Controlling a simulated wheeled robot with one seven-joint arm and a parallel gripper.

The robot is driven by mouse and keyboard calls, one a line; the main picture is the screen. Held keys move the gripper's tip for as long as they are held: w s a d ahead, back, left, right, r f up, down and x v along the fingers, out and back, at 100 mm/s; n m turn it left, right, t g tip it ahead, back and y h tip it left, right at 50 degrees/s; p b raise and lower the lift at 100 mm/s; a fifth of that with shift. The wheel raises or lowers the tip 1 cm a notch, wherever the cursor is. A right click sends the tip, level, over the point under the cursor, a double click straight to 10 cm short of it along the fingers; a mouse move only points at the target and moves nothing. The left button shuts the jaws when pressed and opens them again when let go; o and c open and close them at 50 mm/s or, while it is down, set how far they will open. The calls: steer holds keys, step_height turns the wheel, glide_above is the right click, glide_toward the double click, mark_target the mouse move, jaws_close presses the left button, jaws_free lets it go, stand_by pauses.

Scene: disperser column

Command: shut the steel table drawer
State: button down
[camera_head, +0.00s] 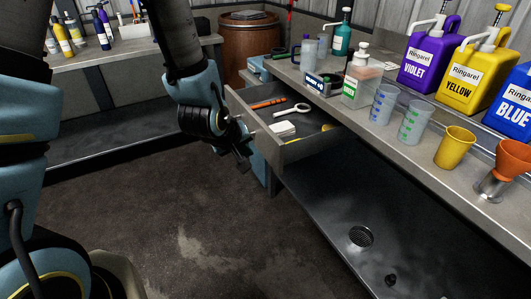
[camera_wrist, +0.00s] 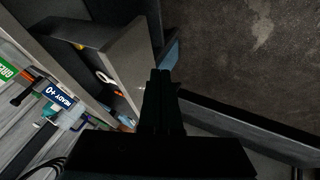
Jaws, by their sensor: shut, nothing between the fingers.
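The steel table drawer (camera_head: 308,148) is pulled out from under the steel table (camera_head: 430,165) and stands open. Inside it lie an orange tool, a white-grey wrench-like tool, a small white stack and something yellow. My gripper (camera_head: 244,162) is just in front of the drawer's front panel, on its left side in the head view; I cannot tell whether it touches. In the wrist view the gripper (camera_wrist: 161,76) is a dark shape with its fingers together, close to the drawer front (camera_wrist: 128,62). It holds nothing.
Purple, yellow and blue jugs (camera_head: 476,70), beakers (camera_head: 415,121), a yellow cup (camera_head: 454,147) and a pump bottle (camera_head: 361,82) stand on the table. A lower shelf (camera_head: 340,205) lies beneath. A second bench (camera_head: 130,50) and a brown barrel (camera_head: 250,45) are behind. The floor in front is clear.

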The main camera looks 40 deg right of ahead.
mark_target(270, 157)
steer(key=shift+w+d+f+p, duration=0.3)
steer(key=shift+d+f+p, duration=0.25)
steer(key=shift+d+f, duration=0.55)
steer(key=shift+w+d+f+p, duration=0.25)
steer(key=shift+d+f+p, duration=0.35)
steer(key=shift+d, duration=0.8)
steer(key=shift+w+d+f+p, duration=0.3)
steer(key=shift+d+f+p, duration=0.15)
steer(key=shift+d+f, duration=0.7)
steer(key=shift+r, duration=0.15)
steer(key=shift+d, duration=0.1)
